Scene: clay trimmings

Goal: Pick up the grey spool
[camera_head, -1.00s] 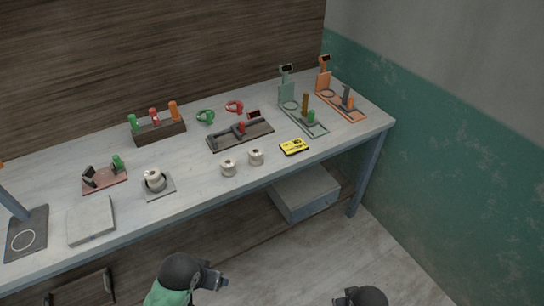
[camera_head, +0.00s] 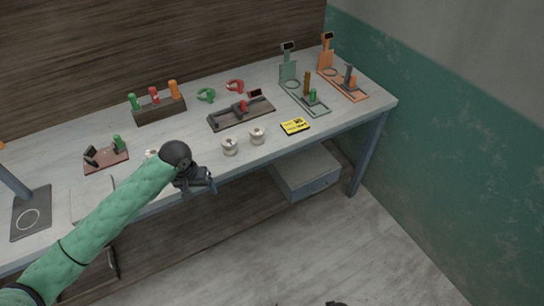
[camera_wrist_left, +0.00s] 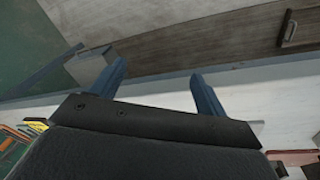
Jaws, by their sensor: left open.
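Two small pale grey spools, a left one (camera_head: 229,147) and a right one (camera_head: 257,136), stand side by side near the front edge of the workbench in the head view. I cannot tell from colour which one is the grey spool. A whitish piece (camera_head: 151,154) on a holder further left is mostly hidden behind my arm. My left gripper (camera_head: 210,184) is open and empty at the bench's front edge, in front and left of the spools. Its two blue fingers (camera_wrist_left: 160,88) are apart in the wrist view. Only a dark bit of my right arm shows at the bottom edge.
Behind the spools lies a dark tray with a tool (camera_head: 240,113). A yellow box (camera_head: 295,126) is to their right. Green (camera_head: 304,100) and orange (camera_head: 343,86) stands fill the back right. A grey bin (camera_head: 306,172) sits below the bench.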

